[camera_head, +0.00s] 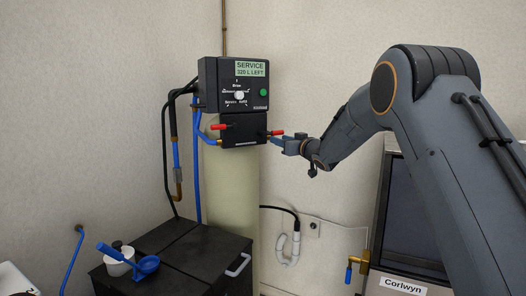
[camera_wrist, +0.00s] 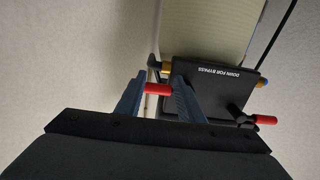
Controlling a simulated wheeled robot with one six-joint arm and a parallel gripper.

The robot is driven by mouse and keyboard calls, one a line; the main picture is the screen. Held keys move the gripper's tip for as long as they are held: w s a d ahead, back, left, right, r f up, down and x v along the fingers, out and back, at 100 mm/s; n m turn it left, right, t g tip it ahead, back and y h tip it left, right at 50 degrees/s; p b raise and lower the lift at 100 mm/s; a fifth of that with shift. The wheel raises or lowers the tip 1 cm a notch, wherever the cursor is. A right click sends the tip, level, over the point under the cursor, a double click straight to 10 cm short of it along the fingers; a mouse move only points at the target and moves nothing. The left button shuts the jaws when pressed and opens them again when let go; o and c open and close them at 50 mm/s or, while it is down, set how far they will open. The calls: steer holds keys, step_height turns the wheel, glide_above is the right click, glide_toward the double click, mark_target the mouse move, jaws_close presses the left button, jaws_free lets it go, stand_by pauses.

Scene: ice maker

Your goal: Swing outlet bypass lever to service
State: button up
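The black valve block (camera_head: 243,129) sits under the control head and has a red-handled lever on each side. The right lever (camera_head: 276,132) and the left lever (camera_head: 219,127) both stick out roughly level. My gripper (camera_head: 275,140) is at the right lever, its blue fingers just below the red grip. In the wrist view the fingers (camera_wrist: 159,80) stand apart, with one red grip (camera_wrist: 158,89) showing across the gap between them. I cannot tell whether they touch it. The other red grip (camera_wrist: 266,120) is at the right, beside the block labelled "DOWN FOR BYPASS" (camera_wrist: 226,75).
The control head (camera_head: 238,84) reads "SERVICE 320 L LEFT" and stands on a pale tank (camera_head: 230,190). Hoses and pipes run down its left. A black cabinet (camera_head: 175,250) with a blue scoop (camera_head: 147,265) is below. A machine labelled Corlwyn (camera_head: 404,286) is at right.

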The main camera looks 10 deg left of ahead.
steer(key=v, duration=0.4)
steer(key=shift+s+d+r+p, duration=0.1)
steer(key=shift+s+d+p, duration=0.15)
steer(key=shift+p, duration=0.15)
steer(key=s+d+f+m+g+h+b, duration=0.2)
steer(key=s+d+f+m+g+h, duration=0.35)
steer(key=s+d+f+h, duration=0.85)
steer(key=s+d+f+g+y, duration=0.1)
steer(key=s+f, duration=0.3)
steer(key=s, duration=0.8)
steer(key=s+d+f+m+g+y, duration=0.1)
steer(key=s+d+f+g, duration=0.3)
steer(key=s, duration=0.8)
steer(key=s+d+f+g+y, duration=0.1)
steer(key=s+f, duration=0.5)
steer(key=s, duration=0.6)
steer(key=shift+s+d+m+g, duration=0.2)
steer(key=shift+d+m+g, duration=0.15)
steer(key=shift+d+g, duration=0.5)
